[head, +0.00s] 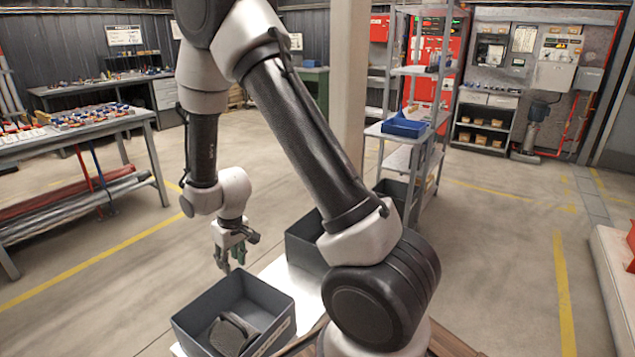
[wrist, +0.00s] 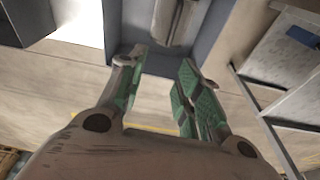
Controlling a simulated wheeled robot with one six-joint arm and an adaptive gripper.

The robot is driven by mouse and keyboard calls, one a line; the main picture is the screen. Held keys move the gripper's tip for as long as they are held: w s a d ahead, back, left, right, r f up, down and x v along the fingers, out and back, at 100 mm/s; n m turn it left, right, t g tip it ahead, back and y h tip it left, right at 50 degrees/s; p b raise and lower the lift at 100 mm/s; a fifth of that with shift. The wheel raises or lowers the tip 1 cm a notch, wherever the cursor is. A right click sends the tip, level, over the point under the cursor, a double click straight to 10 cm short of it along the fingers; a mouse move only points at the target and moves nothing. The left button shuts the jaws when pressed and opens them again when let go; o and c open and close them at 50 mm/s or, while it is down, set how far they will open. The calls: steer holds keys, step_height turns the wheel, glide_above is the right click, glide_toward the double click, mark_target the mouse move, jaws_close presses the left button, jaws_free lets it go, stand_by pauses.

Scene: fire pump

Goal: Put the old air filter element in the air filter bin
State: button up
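A dark grey cylindrical element (head: 232,335), seemingly the old air filter element, lies inside an open grey bin (head: 277,338) at the bottom of the head view. The bin has a pale label on its outer right side, too small to read. In the wrist view a grey ribbed element (wrist: 177,22) shows at the top, against the bin's wall (wrist: 205,48). My gripper (head: 230,262) hangs above the bin's far rim, fingers pointing down. Its green-padded fingers (wrist: 160,90) are apart with nothing between them, and it does not touch the element.
A second dark bin (head: 305,243) stands behind on the same white surface (head: 290,287), partly hidden by my arm. A metal shelf with a blue tray (head: 404,126) stands beyond. A workbench (head: 75,128) with small parts is at left. Floor between is clear.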

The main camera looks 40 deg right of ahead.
steer(key=s+d+r+m+t, duration=0.1)
steer(key=s+d+r, duration=0.3)
steer(key=r, duration=0.6)
steer(key=s+d+r, duration=0.3)
steer(key=r, duration=0.8)
steer(key=s+d+r+m, duration=0.1)
steer(key=s+d+r, duration=0.1)
steer(key=s+r, duration=0.3)
steer(key=s+d+r+m+t, duration=0.1)
steer(key=s+d+r, duration=0.2)
steer(key=s, duration=1)
step_height(320, 180, up, 2)
steer(key=shift+s+d+r+h, duration=0.15)
steer(key=shift+d+r+h, duration=0.1)
steer(key=shift+d+h, duration=0.05)
